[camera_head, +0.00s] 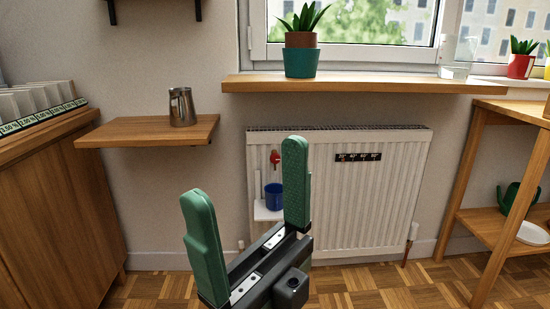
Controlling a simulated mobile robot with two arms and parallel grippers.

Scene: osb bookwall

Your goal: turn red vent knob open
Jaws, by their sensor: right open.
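The red vent knob (274,157) is small and sits at the upper left of the white radiator (375,200), under the window ledge. A blue cup (273,196) stands below the knob on a small white shelf (266,213). My right gripper (246,180) is in the foreground with its two green fingers wide apart and nothing between them. In the picture the knob lies just left of the right-hand finger's tip. The gripper appears nearer to the camera than the knob and apart from it. My left gripper is not in view.
A wooden ledge (360,86) with a potted plant (301,61) runs above the radiator. A wooden shelf (140,131) with a metal pitcher (182,107) juts out at left. A wooden cabinet (55,205) stands far left, a wooden rack (480,160) at right.

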